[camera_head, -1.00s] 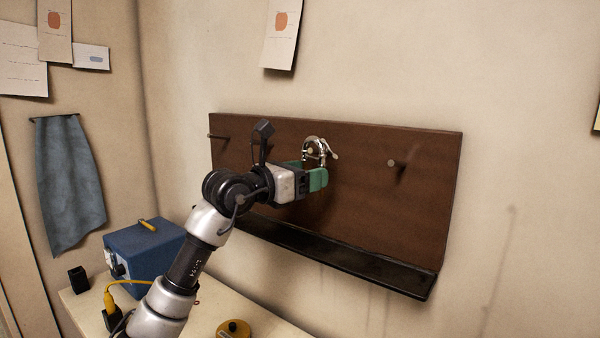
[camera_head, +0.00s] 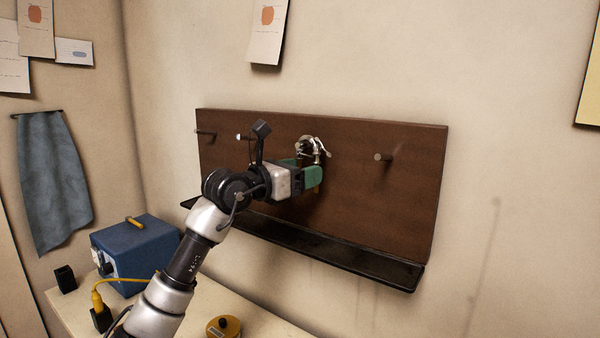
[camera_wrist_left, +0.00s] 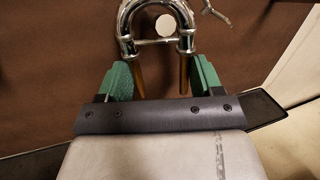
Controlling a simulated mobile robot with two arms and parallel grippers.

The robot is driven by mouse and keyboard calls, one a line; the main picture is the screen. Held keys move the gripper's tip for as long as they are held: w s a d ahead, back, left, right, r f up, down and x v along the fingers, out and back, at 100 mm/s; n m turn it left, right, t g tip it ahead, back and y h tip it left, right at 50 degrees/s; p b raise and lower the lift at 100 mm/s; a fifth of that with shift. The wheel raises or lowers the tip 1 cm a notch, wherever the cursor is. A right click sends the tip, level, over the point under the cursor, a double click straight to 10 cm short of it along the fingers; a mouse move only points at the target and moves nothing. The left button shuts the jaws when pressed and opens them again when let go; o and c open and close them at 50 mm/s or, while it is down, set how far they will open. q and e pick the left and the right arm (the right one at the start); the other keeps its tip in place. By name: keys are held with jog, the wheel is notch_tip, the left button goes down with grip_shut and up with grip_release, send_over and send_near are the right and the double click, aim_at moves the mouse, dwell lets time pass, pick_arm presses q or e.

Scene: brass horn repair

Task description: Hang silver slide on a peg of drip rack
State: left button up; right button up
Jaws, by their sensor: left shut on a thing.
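The silver slide (camera_head: 321,146) is a shiny U-shaped tube with a small lever, held upright at the brown drip rack (camera_head: 405,215). My left gripper (camera_head: 312,178) has green fingers and is shut on the slide's lower legs. In the left wrist view the slide's bow (camera_wrist_left: 127,18) rises above the left gripper (camera_wrist_left: 161,78). A pale round peg end (camera_wrist_left: 165,26) shows inside the bow. Whether the bow rests on that peg cannot be told. Other pegs stand to the right (camera_head: 383,157) and to the left (camera_head: 204,132). My right gripper is not in view.
A black trough (camera_head: 380,268) runs along the rack's lower edge. A blue box (camera_head: 135,255) and a yellow round object (camera_head: 224,327) sit on the bench below. A grey cloth (camera_head: 55,180) hangs at left. The rack's right side is clear apart from its peg.

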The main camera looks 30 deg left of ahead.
pick_arm(q)
jog(key=o, duration=1)
jog(key=b+v, duration=0.4)
jog(key=v, duration=0.6)
jog(key=shift+s+a, duration=0.15)
jog(key=shift+s, duration=0.25)
jog(key=shift+f, duration=0.1)
